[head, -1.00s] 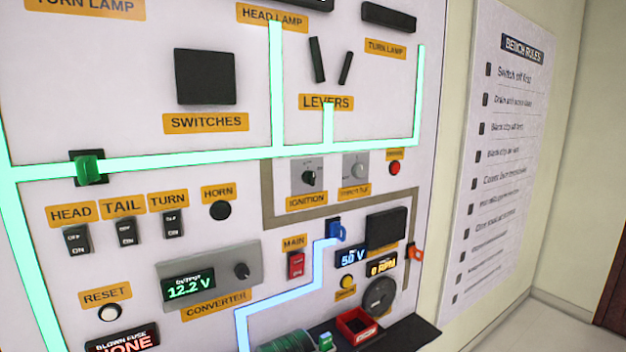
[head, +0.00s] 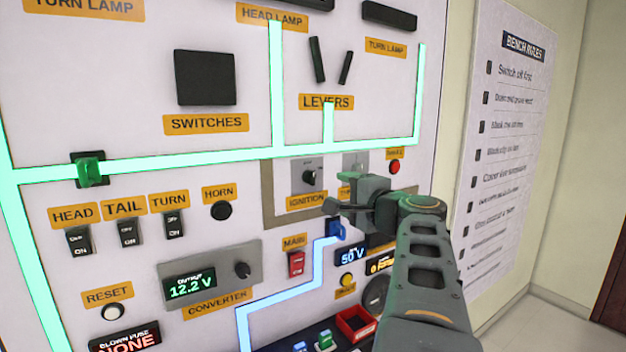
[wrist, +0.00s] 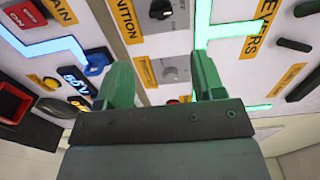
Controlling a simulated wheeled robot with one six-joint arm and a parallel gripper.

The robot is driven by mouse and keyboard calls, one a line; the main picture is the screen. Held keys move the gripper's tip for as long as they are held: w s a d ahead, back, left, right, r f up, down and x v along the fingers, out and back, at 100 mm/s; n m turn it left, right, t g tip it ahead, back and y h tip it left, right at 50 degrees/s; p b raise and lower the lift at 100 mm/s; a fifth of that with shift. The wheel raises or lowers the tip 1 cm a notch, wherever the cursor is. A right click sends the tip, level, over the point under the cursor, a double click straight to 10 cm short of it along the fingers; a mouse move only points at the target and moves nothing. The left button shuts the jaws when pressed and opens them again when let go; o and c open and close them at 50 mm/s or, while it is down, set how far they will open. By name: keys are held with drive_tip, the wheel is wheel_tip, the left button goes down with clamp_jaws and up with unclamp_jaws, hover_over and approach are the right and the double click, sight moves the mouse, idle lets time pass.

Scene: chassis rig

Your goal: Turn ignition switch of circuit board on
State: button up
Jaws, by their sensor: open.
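The ignition switch (head: 309,177) is a small dark rotary knob on a grey plate, above the orange IGNITION label (head: 306,201). In the wrist view the ignition switch (wrist: 160,9) shows at the top edge, beyond the fingertips. My gripper (head: 334,202) is in front of the board, just right of and below the switch. It is open with nothing between its fingers; in the wrist view the green fingers (wrist: 163,75) stand wide apart. A second, lighter knob (wrist: 171,73) shows between them; my gripper partly hides its plate in the head view.
A blue connector (head: 336,229) sits just below my gripper. A red main switch (head: 297,264) and a red button (head: 394,166) are nearby. A red bin (head: 355,322) is on the ledge below. A bench rules sheet (head: 510,140) hangs on the right wall.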

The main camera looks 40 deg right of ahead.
sight(314, 179)
drive_tip(key=w+p, duration=0.1)
drive_tip(key=w, duration=0.3)
drive_tip(key=w+p, duration=0.1)
drive_tip(key=w, duration=0.4)
drive_tip(key=w+d+p, duration=0.1)
drive_tip(key=w, duration=0.3)
drive_tip(key=shift+w+d+p, duration=0.1)
drive_tip(key=shift+w+p, duration=0.25)
drive_tip(key=c, duration=0.8)
drive_tip(key=shift+c, duration=0.2)
